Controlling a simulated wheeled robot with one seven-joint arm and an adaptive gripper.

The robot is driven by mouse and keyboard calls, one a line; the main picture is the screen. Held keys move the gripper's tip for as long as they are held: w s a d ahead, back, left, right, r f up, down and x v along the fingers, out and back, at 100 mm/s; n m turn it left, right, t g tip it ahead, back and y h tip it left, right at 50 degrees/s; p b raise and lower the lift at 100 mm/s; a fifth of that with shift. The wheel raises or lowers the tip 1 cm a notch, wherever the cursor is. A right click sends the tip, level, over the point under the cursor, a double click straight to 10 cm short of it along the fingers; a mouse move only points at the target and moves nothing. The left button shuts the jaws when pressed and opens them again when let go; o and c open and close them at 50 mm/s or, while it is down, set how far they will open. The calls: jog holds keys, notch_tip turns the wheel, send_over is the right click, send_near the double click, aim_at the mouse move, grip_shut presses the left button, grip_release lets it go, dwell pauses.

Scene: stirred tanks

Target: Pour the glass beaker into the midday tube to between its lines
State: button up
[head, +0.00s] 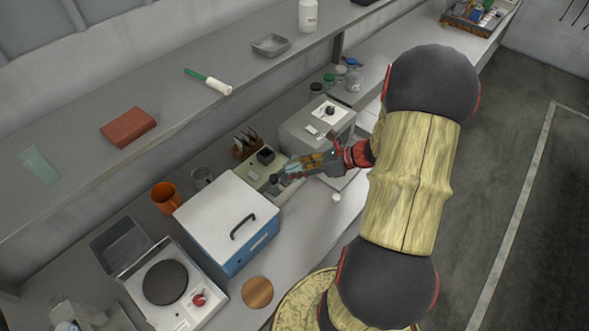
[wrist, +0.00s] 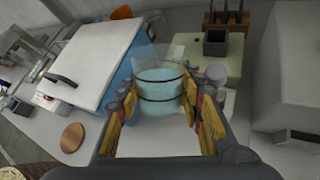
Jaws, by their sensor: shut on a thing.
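My gripper (head: 303,166) reaches over the bench beside a pale green block. In the wrist view its fingers (wrist: 160,92) are closed on the sides of the glass beaker (wrist: 160,78), a clear, pale bluish vessel with two dark rings. In the head view the beaker (head: 291,170) shows only as a small pale patch at the fingertips. It looks roughly upright, but its base and the level inside cannot be made out. I cannot tell which vessel is the midday tube.
The pale green block (wrist: 190,46) bears a dark square cup (wrist: 215,43). A wooden rack (head: 246,146) stands behind it. A blue-and-white lidded box (head: 225,215) is left, a grey box (head: 312,128) right. An orange cup (head: 165,196) stands farther left. A shelf (head: 160,85) runs behind.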

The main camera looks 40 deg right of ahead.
jog(key=shift+s+m+g+h+p, duration=0.15)
jog(key=shift+m+g+p, duration=0.25)
jog(key=shift+g+p, duration=1.25)
jog(key=shift+s+m+g+h+p, duration=0.1)
jog(key=shift+m+g+h+p, duration=0.3)
jog(key=shift+p, duration=2.25)
dwell(3.7)
